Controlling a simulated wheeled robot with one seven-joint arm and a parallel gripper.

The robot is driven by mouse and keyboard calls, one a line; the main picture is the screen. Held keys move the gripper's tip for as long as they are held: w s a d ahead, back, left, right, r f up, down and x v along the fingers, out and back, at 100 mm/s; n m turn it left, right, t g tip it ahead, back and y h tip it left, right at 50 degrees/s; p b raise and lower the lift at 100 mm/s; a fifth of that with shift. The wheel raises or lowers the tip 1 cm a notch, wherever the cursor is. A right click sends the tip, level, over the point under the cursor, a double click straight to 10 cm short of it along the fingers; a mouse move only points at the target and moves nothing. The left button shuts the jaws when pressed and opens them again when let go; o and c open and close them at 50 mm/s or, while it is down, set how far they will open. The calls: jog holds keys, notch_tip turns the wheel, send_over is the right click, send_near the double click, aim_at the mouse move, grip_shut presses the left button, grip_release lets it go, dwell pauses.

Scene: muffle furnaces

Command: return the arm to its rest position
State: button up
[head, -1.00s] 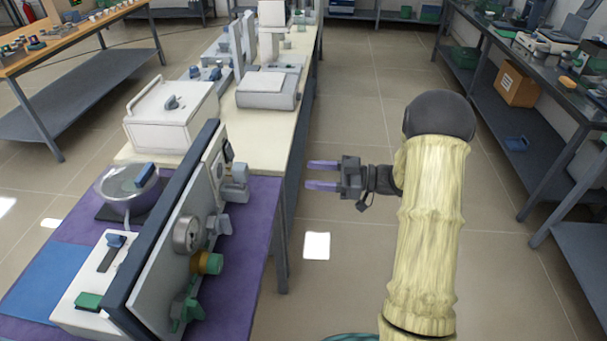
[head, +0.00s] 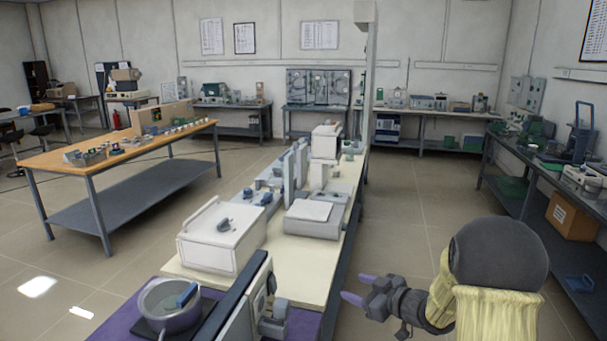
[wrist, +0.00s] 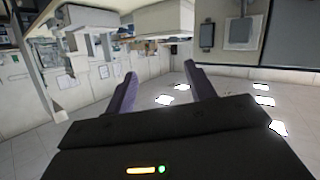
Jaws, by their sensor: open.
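My arm, in a pale yellow sleeve with a dark rounded joint, is at the lower right of the head view. My gripper (head: 362,289) is dark with purple fingers and points left, over the aisle just right of the long cream bench (head: 316,262). In the wrist view the two purple fingers (wrist: 158,88) stand wide apart with nothing between them. The gripper is open and empty. It appears apart from the bench, though the exact gap is hard to tell.
A white box-shaped device (head: 222,238) and a grey instrument (head: 313,219) stand on the bench. A panel with knobs (head: 243,306) and a round metal pot (head: 168,304) are at the near end. A dark shelved bench (head: 566,182) lines the right. The aisle floor (head: 413,205) is clear.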

jog(key=s+r+m+g+h+p, duration=0.2)
jog(key=s+m+g+h+p, duration=0.1)
jog(key=s, duration=1)
jog(key=s+d+r+m+g+h+p, duration=0.1)
jog(key=s+m+g+h+p, duration=0.3)
jog(key=s, duration=0.8)
jog(key=r+m+g+h, duration=0.1)
jog(key=m+h, duration=0.1)
jog(key=m, duration=0.1)
jog(key=shift+s+r, duration=0.15)
jog(key=shift+s, duration=0.25)
jog(key=shift+d, duration=0.1)
